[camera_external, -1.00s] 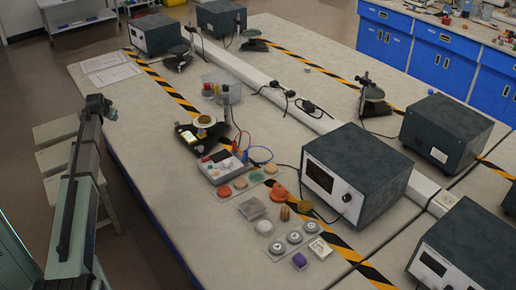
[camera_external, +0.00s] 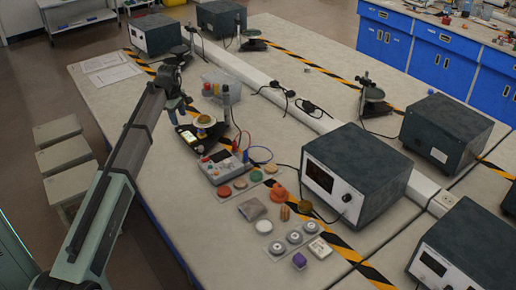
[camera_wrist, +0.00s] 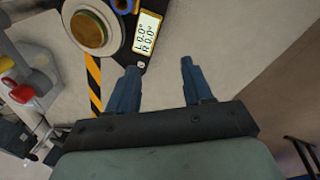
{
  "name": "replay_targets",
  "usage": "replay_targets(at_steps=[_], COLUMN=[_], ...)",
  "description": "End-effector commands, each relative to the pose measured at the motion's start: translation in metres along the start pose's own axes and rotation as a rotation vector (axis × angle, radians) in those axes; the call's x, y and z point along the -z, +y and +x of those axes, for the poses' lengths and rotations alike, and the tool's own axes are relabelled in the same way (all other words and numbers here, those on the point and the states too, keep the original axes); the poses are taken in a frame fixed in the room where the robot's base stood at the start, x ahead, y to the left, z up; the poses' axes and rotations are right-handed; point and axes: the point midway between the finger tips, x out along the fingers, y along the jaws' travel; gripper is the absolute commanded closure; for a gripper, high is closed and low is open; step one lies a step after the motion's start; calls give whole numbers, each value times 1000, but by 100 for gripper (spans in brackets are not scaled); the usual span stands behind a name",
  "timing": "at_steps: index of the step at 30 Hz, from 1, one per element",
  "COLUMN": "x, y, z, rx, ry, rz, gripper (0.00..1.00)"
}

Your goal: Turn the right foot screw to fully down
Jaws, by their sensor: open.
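The levelling stand has a black base (camera_external: 212,153) with a round brass-coloured disc (camera_external: 204,121) and a small lit display (camera_external: 188,137). In the wrist view the disc (camera_wrist: 90,29) is at the upper left, and the display (camera_wrist: 147,32) appears to read L 0.0 and R 0.0. A blue knob (camera_wrist: 122,4) on the base, apparently a foot screw, is cut off by the top edge; I cannot tell which one. My gripper (camera_wrist: 160,66) is open and empty, its fingers apart below the display. In the external view it is above the stand's left side (camera_external: 180,104).
A control box (camera_external: 223,168) with red and blue leads stands in front of the stand. Loose discs and blocks lie nearer the camera. The bench left of the stand is clear.

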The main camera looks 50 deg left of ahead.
Motion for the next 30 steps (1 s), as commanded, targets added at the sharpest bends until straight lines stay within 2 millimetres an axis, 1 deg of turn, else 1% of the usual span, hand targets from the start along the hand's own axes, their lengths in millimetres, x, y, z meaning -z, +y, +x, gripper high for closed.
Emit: replay_targets(at_steps=[1,3,6,9,12,16,20,26,30], x=[-17,-37,-61,-78,-90,-95,-96,-97,-98], y=[4,4,4,3,2,0,-2,-8,-13], z=[-5,-10,-18,-23,-27,-27,-17,13,38], rx=[26,63,111,149,172,186,188,188,188], ry=[-10,-17,-19,-15,-9,-5,-5,-5,-5], rz=[-64,-162,-283,-374,-432,-467,-471,-470,-469], gripper=[49,49,49,49,49,49,49,49,49])
